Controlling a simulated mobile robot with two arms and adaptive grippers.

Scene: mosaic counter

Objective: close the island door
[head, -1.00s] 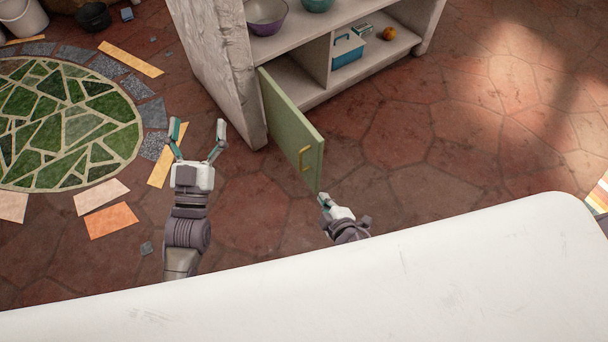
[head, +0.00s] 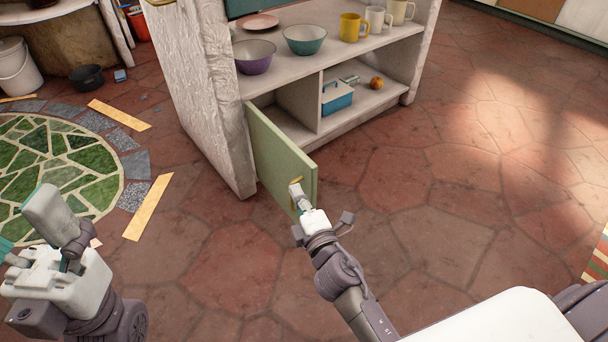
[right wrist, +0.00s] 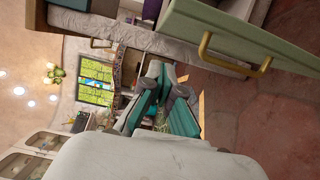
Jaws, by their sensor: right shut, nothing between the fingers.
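The island door (head: 276,155) is a pale green panel, swung open from the left upright of the white island (head: 211,110). It stands out over the floor in front of the lower left compartment. My right gripper (head: 296,188) is shut and empty, overlapping the brass handle near the door's free edge in the head view. In the right wrist view the handle (right wrist: 211,58) and door (right wrist: 265,35) are at upper right, apart from the shut fingers (right wrist: 160,103). My left gripper (head: 24,225) is at lower left, open and empty, away from the door.
The island shelves hold a purple bowl (head: 255,57), a teal bowl (head: 304,40), mugs, a blue box (head: 337,97) and an orange fruit (head: 376,83). The tiled floor right of the door is clear.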

